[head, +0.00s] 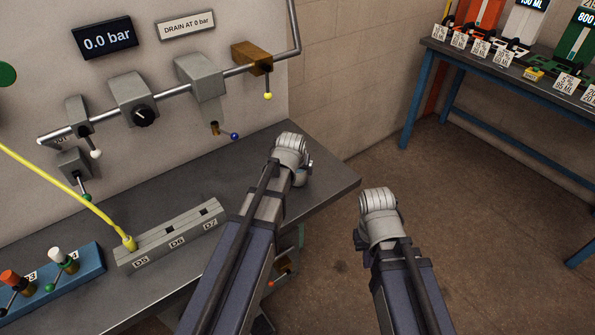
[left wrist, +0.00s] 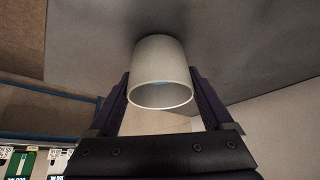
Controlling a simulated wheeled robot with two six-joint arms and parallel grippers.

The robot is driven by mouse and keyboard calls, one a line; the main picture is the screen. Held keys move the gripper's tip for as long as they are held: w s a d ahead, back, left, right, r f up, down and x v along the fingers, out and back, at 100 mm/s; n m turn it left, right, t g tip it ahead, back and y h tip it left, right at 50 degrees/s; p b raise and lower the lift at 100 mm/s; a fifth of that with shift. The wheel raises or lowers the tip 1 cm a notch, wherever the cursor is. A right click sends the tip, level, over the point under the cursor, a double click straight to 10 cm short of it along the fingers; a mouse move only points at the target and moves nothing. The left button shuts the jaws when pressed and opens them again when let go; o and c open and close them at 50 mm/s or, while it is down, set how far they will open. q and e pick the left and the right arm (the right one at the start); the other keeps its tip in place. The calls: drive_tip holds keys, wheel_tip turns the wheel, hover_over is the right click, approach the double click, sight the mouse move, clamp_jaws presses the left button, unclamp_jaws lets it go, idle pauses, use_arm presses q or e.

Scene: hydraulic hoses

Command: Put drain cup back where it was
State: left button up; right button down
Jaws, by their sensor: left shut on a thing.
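The drain cup (left wrist: 160,75) is a pale, round, open cup in the left wrist view. It sits between the two dark fingers of my left gripper (left wrist: 160,88), which is shut on it. Its open rim faces the camera, and its far end is at or close to a dark grey surface; I cannot tell whether they touch. In the head view my left gripper (head: 291,155) is over the bench's right end, and its wrist hides the jaws and most or all of the cup. My right gripper (head: 379,205) is above the floor, right of the bench, with its jaws hidden.
A grey pipe with valves (head: 136,100) runs along the wall above the bench (head: 322,180). A grey socket block (head: 172,238) with a yellow hose (head: 60,187) and a blue rack (head: 60,278) stand at the left. Another bench (head: 480,85) with labelled goods is at the back right.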

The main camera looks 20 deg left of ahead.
use_arm(q)
drive_tip(key=shift+f, duration=0.2)
drive_tip(key=o, duration=1.3)
drive_tip(key=shift+r, duration=0.15)
drive_tip(key=shift+r, duration=0.2)
drive_tip(key=a+p+v, duration=0.1)
drive_tip(key=p+v, duration=1)
drive_tip(key=v, duration=0.1)
drive_tip(key=s+d+f+m+g, duration=0.1)
drive_tip(key=s+d+g, duration=0.1)
drive_tip(key=s+d, duration=0.2)
drive_tip(key=s+d+f+m+g, duration=0.1)
drive_tip(key=s+d+m+g, duration=0.1)
drive_tip(key=s+d, duration=0.3)
drive_tip(key=s+d+f+m+g, duration=0.1)
drive_tip(key=s+d, duration=0.3)
drive_tip(key=s, duration=0.5)
drive_tip(key=shift+s+d+m+g+y, duration=0.1)
drive_tip(key=shift+d+m+g+y, duration=0.2)
drive_tip(key=shift+m+g, duration=0.35)
